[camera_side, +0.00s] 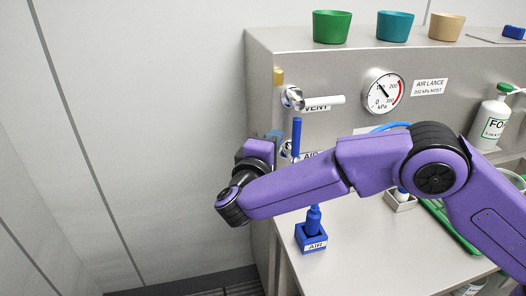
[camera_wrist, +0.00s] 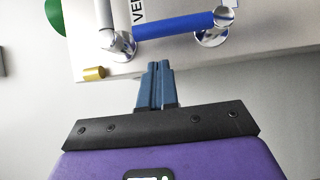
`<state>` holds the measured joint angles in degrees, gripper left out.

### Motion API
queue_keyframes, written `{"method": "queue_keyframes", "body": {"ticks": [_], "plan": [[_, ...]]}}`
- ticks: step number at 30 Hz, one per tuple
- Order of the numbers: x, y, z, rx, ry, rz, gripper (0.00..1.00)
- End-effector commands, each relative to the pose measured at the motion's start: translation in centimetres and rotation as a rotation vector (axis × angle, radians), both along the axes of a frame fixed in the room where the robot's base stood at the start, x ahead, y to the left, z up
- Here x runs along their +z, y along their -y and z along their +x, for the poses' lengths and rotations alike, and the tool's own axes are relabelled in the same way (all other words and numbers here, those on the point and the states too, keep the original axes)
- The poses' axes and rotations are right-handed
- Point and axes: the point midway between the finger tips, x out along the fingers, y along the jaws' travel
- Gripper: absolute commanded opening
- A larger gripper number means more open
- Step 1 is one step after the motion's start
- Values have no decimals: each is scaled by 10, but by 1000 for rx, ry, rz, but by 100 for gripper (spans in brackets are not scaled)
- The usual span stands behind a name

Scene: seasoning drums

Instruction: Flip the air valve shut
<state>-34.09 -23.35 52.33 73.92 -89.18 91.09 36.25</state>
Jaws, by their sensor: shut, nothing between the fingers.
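The air valve's blue handle (camera_side: 297,137) stands upright on the grey panel, rising from its pivot above a partly hidden AIR label (camera_side: 310,155). In the wrist view the blue handle (camera_wrist: 175,25) lies across the top, with its metal pivot (camera_wrist: 212,37) at its right end. My gripper (camera_wrist: 156,66) is shut and empty, its blue fingers pointing at the handle's side with a small gap in the picture. In the side view my gripper (camera_side: 276,138) is left of the handle, partly hidden by my wrist. My forearm hides what lies below the valve.
The vent valve's white handle (camera_side: 324,101) points right just above. A brass knob (camera_side: 278,76) sits at the panel's left edge. A pressure gauge (camera_side: 383,93) is farther right. A blue bottle in a blue AIR holder (camera_side: 312,238) stands on the bench. Left of the panel is free.

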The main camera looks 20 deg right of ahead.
Motion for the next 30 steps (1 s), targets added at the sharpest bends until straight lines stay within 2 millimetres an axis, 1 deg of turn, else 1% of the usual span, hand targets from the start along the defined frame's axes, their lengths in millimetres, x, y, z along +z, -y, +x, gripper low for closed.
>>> {"method": "queue_keyframes", "body": {"ticks": [3, 9, 23, 30], "plan": [[1, 13, 1, 2, 0, -1, 0], [0, 26, 4, 4, 0, 0, 0], [0, 29, 4, 3, 0, 2, 0], [2, 33, 4, 1, 1, 48, 0]]}}
